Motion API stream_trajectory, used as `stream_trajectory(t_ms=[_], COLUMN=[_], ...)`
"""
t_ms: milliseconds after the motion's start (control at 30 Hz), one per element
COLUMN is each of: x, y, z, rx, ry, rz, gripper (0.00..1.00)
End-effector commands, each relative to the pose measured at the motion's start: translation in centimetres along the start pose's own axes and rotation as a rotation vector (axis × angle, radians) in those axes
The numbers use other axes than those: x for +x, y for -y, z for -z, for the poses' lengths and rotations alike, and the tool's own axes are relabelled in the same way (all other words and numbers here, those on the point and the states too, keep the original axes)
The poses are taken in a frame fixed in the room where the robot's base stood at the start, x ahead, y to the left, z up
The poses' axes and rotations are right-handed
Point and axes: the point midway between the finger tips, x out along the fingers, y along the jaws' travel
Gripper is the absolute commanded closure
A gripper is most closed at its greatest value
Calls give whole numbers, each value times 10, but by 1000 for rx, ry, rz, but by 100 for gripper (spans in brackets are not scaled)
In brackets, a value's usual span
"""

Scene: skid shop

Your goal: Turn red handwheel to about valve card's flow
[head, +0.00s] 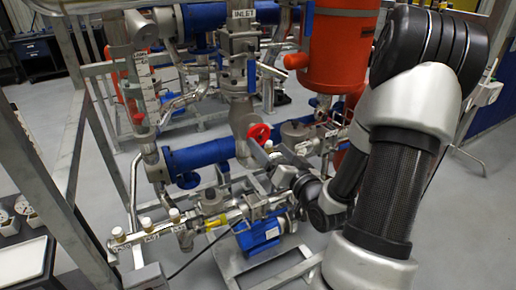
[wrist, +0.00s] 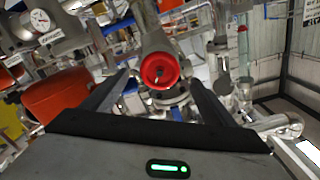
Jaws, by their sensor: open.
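The red handwheel (head: 259,132) sits on a grey pipe body in the middle of the skid in the head view. In the wrist view the red handwheel (wrist: 160,71) faces me, round with a small hub at its centre. My gripper (wrist: 160,78) is open, with one dark finger left and one right of the wheel's outline. In the head view my gripper (head: 266,156) is just below and right of the wheel. I cannot tell whether the fingers touch its rim. I cannot make out a readable valve card in either view.
An orange vessel (head: 334,45) stands right of the wheel, with the INLET label (head: 243,14) above. A blue horizontal cylinder (head: 198,158) lies left of the wheel. A clear upright tube (head: 142,90) stands further left. Grey frame posts and pipes crowd around; open floor (head: 470,215) is at right.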

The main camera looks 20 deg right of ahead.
Motion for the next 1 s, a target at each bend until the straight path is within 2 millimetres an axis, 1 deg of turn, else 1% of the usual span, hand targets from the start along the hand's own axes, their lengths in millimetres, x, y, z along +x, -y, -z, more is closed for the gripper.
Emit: stream_trajectory(t_ms=[33, 100, 200, 333, 500, 767, 800, 967, 1000], x=[13, 28, 46, 63, 74, 76, 76, 76, 76], y=[3, 3, 3, 2, 2, 2, 2, 2, 2], z=[4, 3, 3, 3, 2, 2, 2, 2, 2], rx=[3, 3, 3, 3, 2, 3, 3, 2, 2], ry=[1, 1, 1, 1, 1, 2, 2, 1, 1], rz=[4, 4, 2, 1, 1, 0, 0, 0, 0], gripper=[21, 21, 21, 21, 21, 21, 22, 49, 56])
